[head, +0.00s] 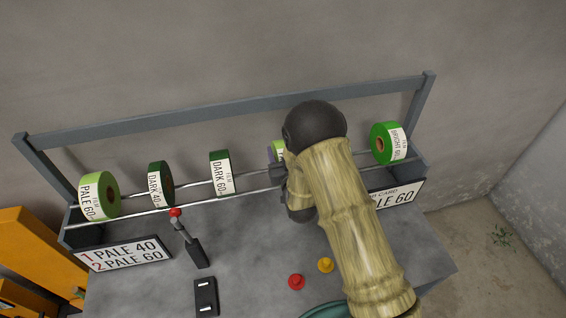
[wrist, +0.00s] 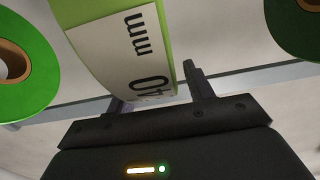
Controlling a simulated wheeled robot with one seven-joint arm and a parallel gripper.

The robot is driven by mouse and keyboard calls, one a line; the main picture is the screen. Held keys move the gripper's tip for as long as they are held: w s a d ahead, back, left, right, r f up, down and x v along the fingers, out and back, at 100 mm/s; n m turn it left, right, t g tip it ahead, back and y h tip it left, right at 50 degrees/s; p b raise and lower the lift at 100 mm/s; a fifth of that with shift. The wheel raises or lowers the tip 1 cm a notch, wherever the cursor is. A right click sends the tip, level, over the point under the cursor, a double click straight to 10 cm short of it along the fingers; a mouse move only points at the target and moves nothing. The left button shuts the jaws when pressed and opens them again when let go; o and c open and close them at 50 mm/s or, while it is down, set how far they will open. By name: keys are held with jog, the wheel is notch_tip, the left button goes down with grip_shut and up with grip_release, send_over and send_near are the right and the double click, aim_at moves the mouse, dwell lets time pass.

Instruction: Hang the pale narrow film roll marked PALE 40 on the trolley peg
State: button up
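The pale green roll (head: 279,149) sits on the rack's rods, largely hidden behind my arm in the head view. In the wrist view this light green roll (wrist: 172,30) carries a white label reading "40 mm"; its colour word is out of view. My gripper (wrist: 157,92) is at the near side of the roll, with its fingers apart on either side of the label's lower end. A gap shows between the right finger and the roll. In the head view my gripper (head: 278,185) is partly covered by my arm. I cannot make out the trolley peg.
The rack also holds PALE 60 (head: 99,196), DARK 40 (head: 161,184), DARK 60 (head: 221,173) and a bright green roll (head: 389,144). A card (head: 123,253) reads PALE 40, PALE 60. A red-knobbed lever (head: 188,240) and red and yellow buttons stand on the bench. Orange-yellow equipment (head: 35,255) stands left.

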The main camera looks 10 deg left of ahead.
grip_shut()
jog(key=shift+w+d, duration=0.1)
jog(key=shift+d, duration=0.05)
jog(key=shift+w+r, duration=0.1)
jog(key=shift+w+r+b, duration=0.1)
jog(key=shift+r+b, duration=0.3)
jog(key=shift+r, duration=0.25)
notch_tip(320, 180, up, 9)
jog(key=b, duration=0.3)
jog(key=shift+f, duration=0.15)
